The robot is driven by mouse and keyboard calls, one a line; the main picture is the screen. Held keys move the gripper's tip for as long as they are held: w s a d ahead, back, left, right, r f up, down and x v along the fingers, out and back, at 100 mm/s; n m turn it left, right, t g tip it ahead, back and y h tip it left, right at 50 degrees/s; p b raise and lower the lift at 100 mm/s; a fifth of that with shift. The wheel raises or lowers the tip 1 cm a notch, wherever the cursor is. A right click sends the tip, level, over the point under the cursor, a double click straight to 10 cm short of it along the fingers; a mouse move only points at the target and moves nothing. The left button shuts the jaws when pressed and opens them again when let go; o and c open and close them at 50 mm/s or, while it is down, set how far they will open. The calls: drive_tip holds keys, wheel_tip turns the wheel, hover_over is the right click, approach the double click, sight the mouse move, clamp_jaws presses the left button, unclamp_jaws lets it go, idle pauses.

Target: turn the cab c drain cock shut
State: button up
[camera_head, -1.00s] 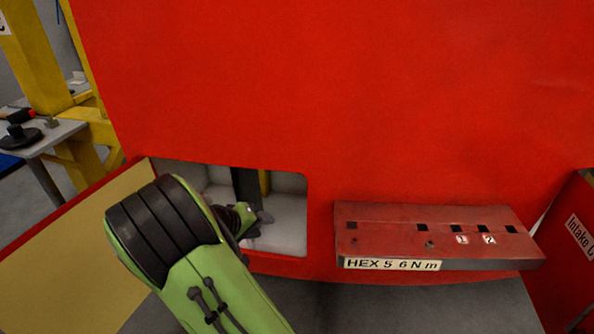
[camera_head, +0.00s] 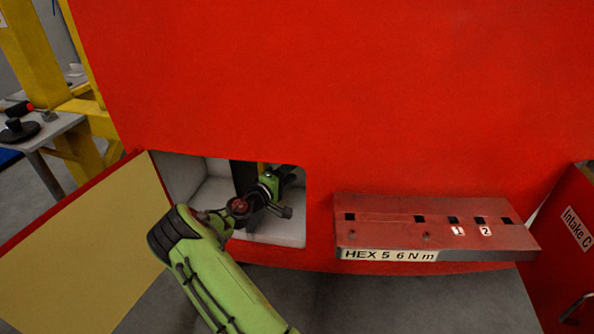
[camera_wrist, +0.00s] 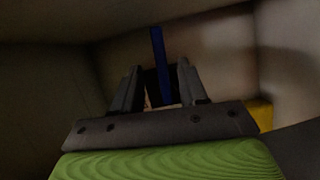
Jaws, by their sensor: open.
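A blue bar (camera_wrist: 160,55), which looks like the drain cock's handle, stands nearly upright in the wrist view. It shows between the two fingers of my gripper (camera_wrist: 157,80), with a dark block behind its lower part. My gripper is open, with a gap on both sides of the bar; I cannot tell how deep the bar sits between the fingers. In the head view my gripper (camera_head: 286,174) is inside the open recess (camera_head: 208,196) in the red cab front. The blue bar is hidden there.
The recess has pale walls, a dark upright post (camera_head: 242,174) and something yellow (camera_wrist: 263,114) at the right. An open yellow-faced door (camera_head: 90,225) lies left. A red ledge marked HEX 5 6 N m (camera_head: 385,225) juts out right of the recess. A table (camera_head: 50,133) stands far left.

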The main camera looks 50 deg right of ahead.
drive_tip(key=d, duration=0.4)
clamp_jaws()
